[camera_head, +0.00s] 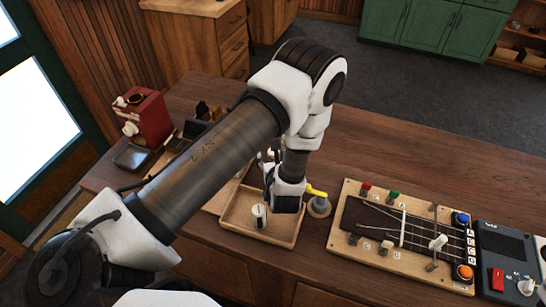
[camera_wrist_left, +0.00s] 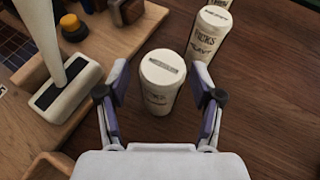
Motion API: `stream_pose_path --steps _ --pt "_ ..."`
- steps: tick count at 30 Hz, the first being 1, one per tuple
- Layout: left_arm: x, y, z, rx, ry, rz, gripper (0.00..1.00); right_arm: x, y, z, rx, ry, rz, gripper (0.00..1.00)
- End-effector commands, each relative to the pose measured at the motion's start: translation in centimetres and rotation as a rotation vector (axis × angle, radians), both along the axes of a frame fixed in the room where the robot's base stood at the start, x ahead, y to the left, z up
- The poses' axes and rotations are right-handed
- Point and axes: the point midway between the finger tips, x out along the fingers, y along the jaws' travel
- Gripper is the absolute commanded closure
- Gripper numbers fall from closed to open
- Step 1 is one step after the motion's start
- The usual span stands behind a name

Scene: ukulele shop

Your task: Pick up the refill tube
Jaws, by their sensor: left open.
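My left gripper (camera_wrist_left: 158,68) is open in the left wrist view, with one finger on each side of a cream tube (camera_wrist_left: 162,92). The tube stands upright on dark wood and has a grey slot-like mark on its top; I see no finger touching it. Another cream tube (camera_wrist_left: 205,48) with dark lettering stands beyond it, to the upper right, and part of a third shows at the top edge. I cannot read which label says refill. In the head view my left gripper (camera_head: 274,182) is over the counter by the tray, and my arm hides these tubes. My right gripper is not in view.
A shallow wooden tray (camera_head: 263,239) holds a small white object (camera_head: 259,215). A grey round item (camera_head: 319,206) with a yellow part stands right of it. A fretboard panel (camera_head: 345,245) lies farther right. A red machine (camera_head: 148,117) stands at left. The counter's back right is clear.

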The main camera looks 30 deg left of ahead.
Motion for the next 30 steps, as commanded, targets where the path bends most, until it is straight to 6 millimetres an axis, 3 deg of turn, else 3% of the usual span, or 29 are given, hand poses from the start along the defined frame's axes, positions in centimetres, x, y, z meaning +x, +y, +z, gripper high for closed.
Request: stream_pose_path --steps 1,2,6,7,19,25,28,30 --pt "0.0 0.0 0.0 0.0 0.0 0.0 0.34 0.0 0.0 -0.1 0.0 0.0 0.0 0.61" --pt "0.0 0.0 0.0 0.0 0.0 0.0 0.41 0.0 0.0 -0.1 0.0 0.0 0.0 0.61" --pt "0.0 0.0 0.0 0.0 0.0 0.0 0.9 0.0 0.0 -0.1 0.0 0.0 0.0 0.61" --pt "0.0 0.0 0.0 0.0 0.0 0.0 0.99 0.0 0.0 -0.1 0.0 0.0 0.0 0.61" --pt "0.0 0.0 0.7 0.0 0.0 0.0 0.99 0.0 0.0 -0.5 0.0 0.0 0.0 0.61" --pt "0.0 -0.1 4.9 0.001 -0.004 0.0 0.99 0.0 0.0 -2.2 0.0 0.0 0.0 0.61" --pt "0.0 0.0 8.0 0.0 -0.004 0.0 0.99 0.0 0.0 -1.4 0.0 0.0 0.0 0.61" --pt "-0.1 0.0 9.7 0.0 0.001 0.001 0.99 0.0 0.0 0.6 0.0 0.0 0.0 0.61"
